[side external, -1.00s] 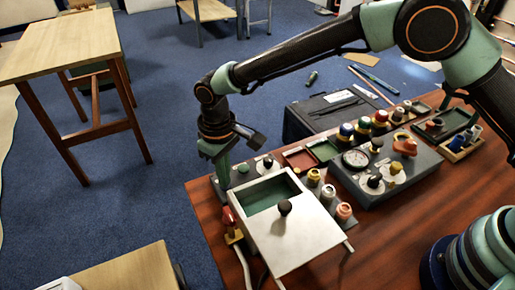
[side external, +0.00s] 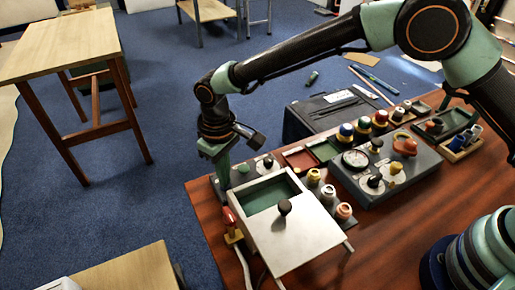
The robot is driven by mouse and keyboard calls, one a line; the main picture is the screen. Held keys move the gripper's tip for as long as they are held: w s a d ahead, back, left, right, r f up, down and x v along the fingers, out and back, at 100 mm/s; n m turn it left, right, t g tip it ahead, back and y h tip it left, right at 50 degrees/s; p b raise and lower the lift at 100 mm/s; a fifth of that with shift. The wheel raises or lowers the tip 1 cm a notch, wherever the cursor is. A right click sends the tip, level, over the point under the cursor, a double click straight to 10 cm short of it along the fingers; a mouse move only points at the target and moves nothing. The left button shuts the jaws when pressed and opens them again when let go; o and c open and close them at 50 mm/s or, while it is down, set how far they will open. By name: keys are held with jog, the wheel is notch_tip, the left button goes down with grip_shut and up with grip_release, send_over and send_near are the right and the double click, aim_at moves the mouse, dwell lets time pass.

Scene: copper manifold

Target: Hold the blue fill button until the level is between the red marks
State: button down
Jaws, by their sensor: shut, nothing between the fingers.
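My gripper (side external: 224,186) points down at the left end of a dark grey panel (side external: 256,171), behind the white box. Its fingers are shut with nothing visible between them, and the tips are at or just above the panel; I cannot tell whether they touch it. The blue fill button cannot be made out and may be hidden by the fingers. No level or red marks can be made out.
A green knob (side external: 243,168) sits on the panel close right of my fingers. A red-handled part (side external: 231,222) stands left of the white box. Several capped jars stand to its right, before a grey gauge box (side external: 350,188). Bare wooden tabletop (side external: 385,228) lies at front right.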

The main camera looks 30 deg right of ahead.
notch_tip(320, 180, up, 8)
dwell(0.9)
jog(key=shift+d, duration=0.1)
jog(key=s+d+r+m+t+y, duration=0.1)
jog(key=d+r+m, duration=0.1)
jog(key=d+r, duration=0.55)
jog(key=s+d+r+m+t, duration=0.15)
jog(key=d+r, duration=0.35)
jog(key=d, duration=0.6)
jog(key=s+d+m+t+h, duration=0.1)
jog(key=s+d+m+t, duration=0.1)
jog(key=s+d, duration=0.8)
jog(key=d+t, duration=0.1)
jog(key=d, duration=0.2)
jog(key=shift+s, duration=0.2)
jog(key=shift+m, duration=0.25)
